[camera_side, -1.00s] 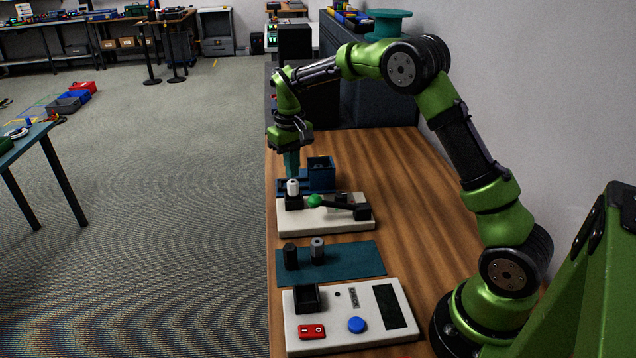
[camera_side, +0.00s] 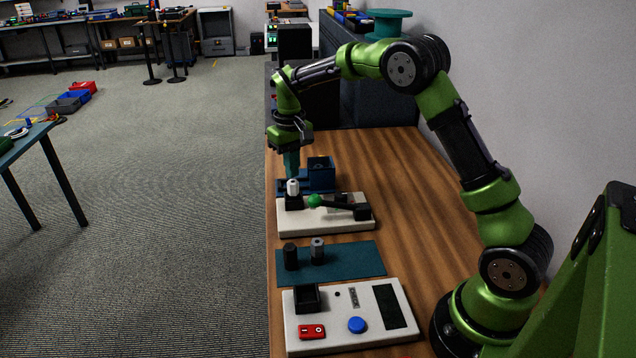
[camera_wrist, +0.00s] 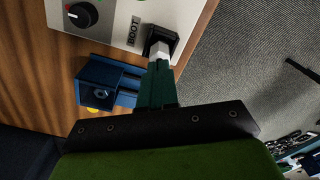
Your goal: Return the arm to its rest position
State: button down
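My gripper (camera_side: 292,172) points down at the far left part of the wooden bench. Its teal fingers (camera_wrist: 158,75) lie close together, and their tips are right by a white-topped cylinder (camera_side: 293,187). The cylinder stands upright in a black holder (camera_side: 293,202) on a white panel (camera_side: 325,222). In the wrist view the fingertips overlap the pale piece (camera_wrist: 160,50) in the black socket. I cannot tell whether they touch or grip it. My arm is bent and reaches over the bench from the right.
A green-knobbed lever (camera_side: 314,201) lies beside the holder. A blue box (camera_side: 320,172) stands just behind. Nearer are a teal mat (camera_side: 350,262) with two small cylinders (camera_side: 291,257) (camera_side: 317,250) and a white control panel (camera_side: 345,345). The bench (camera_side: 400,180) is bare towards the wall.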

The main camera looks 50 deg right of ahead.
jog(key=shift+f, duration=1.2)
dwell(0.6)
jog(key=shift+r, duration=3.55)
jog(key=shift+w+d+f, duration=0.1)
jog(key=shift+f, duration=0.1)
jog(key=s+a+r+t, duration=0.2)
jog(key=s+a, duration=0.1)
jog(key=s, duration=0.5)
jog(key=s+a+r+t+y, duration=0.1)
jog(key=s+a+r+t, duration=0.1)
jog(key=s, duration=0.7)
jog(key=s+a+r+m+t+y, duration=0.1)
jog(key=s+a+r+t, duration=0.2)
jog(key=s+a, duration=0.3)
jog(key=s+r, duration=0.1)
jog(key=s, duration=0.2)
jog(key=shift+s+a+r, duration=0.2)
jog(key=shift+s+a, duration=0.05)
